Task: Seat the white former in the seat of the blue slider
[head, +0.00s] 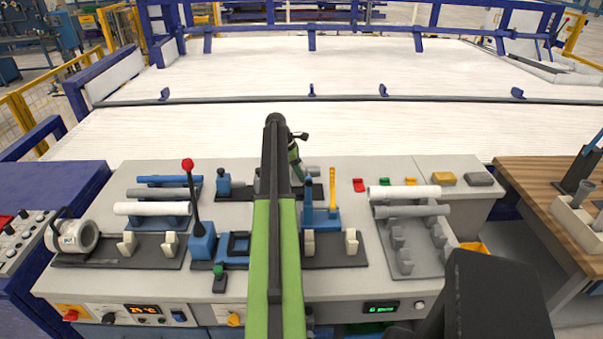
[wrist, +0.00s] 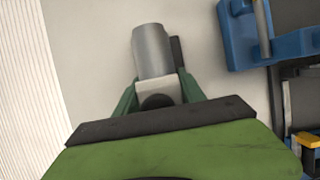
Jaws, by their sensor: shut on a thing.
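My gripper (wrist: 157,95) is shut on the former, a pale block with a light grey cylinder (wrist: 152,50) pointing away from the jaws in the wrist view. In the head view my gripper (head: 296,160) hangs beyond the end of my arm, over the rear of the bench, and the arm partly hides it. A blue frame with a square opening (head: 239,246), which may be the slider, lies on a dark plate left of my arm. A blue block (head: 202,243) with a red-knobbed lever stands beside it. The former is apart from both.
A blue fixture with a yellow lever (head: 332,188) stands just right of my arm. Pipes lie on racks left (head: 152,208) and right (head: 405,192). Cream clamps (head: 351,241) stand at the bench's front.

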